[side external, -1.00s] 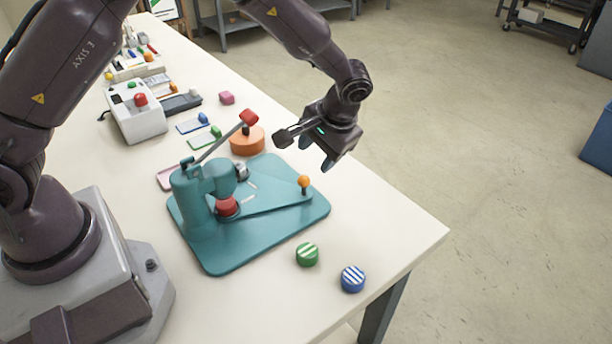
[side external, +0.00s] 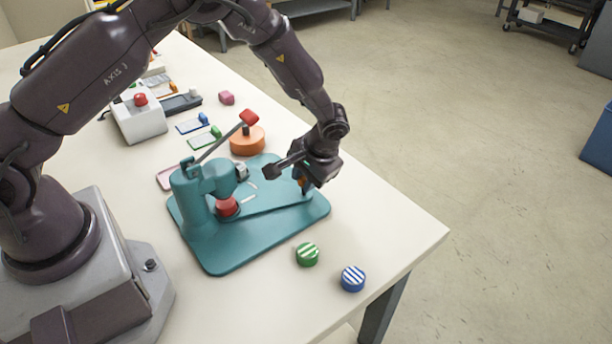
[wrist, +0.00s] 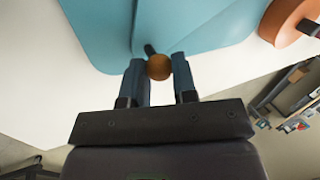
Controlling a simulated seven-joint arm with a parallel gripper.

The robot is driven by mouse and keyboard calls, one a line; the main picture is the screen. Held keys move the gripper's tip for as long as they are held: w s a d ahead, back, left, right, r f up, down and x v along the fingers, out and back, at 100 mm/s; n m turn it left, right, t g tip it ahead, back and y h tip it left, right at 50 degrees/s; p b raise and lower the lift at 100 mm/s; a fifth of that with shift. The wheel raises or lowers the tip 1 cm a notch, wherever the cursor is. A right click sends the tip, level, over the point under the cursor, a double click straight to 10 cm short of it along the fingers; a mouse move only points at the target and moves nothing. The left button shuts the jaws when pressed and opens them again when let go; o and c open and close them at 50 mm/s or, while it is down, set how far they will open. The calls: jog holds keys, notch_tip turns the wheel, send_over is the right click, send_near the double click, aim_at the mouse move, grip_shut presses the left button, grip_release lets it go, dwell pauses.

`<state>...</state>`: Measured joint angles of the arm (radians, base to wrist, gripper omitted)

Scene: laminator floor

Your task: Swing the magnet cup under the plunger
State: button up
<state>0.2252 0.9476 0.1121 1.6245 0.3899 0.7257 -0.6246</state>
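The teal press fixture (side external: 210,258) stands on the table. Its swing arm (side external: 265,202) is a flat teal bar reaching right from near the column to an upright stalk with an orange ball knob (wrist: 159,67). A red round piece (side external: 227,206), possibly the magnet or its cup, sits low by the column. My gripper (side external: 303,185) is down at the bar's outer end. In the wrist view its two fingertips (wrist: 159,70) close in on both sides of the knob, with no clear gap. Fingers partly hide the knob.
A red-tipped lever (side external: 249,117) slopes up from the press. An orange round block (side external: 247,140) stands behind the base. Striped green (side external: 307,254) and blue (side external: 352,278) discs lie in front, near the table edge. A white box with a red button (side external: 140,118) is at the back left.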

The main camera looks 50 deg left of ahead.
grip_shut()
jog(key=shift+w+a, duration=0.1)
jog(key=shift+w+a+n+g, duration=0.35)
jog(key=shift+a+n, duration=0.25)
jog(key=shift+n, duration=0.3)
jog(key=shift+w+a+n+g, duration=0.35)
jog(key=shift+a+n, duration=0.2)
jog(key=shift+n, duration=0.35)
jog(key=shift+w+a+n+g+h, duration=0.2)
jog(key=shift+a+n+g+h, duration=0.15)
jog(key=shift+a+n, duration=0.65)
jog(key=shift+w+a+n+g+h, duration=0.3)
jog(key=shift+a+n, duration=0.4)
jog(key=shift+n, duration=0.5)
jog(key=shift+s+a+n+g+h, duration=0.15)
jog(key=shift+a+n+h, duration=0.2)
jog(key=shift+a+n, duration=0.55)
jog(key=shift+s+a+n+g+h, duration=0.15)
jog(key=shift+a+n+h, duration=0.15)
jog(key=shift+a+n, duration=0.55)
jog(key=shift+s+a+n+h, duration=0.25)
jog(key=shift+a+n, duration=0.2)
jog(key=shift+n, duration=0.3)
jog(key=shift+s+a+n+h, duration=0.3)
jog(key=shift+a+n, duration=0.15)
jog(key=shift+n, duration=0.3)
jog(key=shift+s+a+n+h, duration=0.25)
jog(key=shift+a+n, duration=0.2)
jog(key=shift+n, duration=0.3)
jog(key=shift+a, duration=0.1)
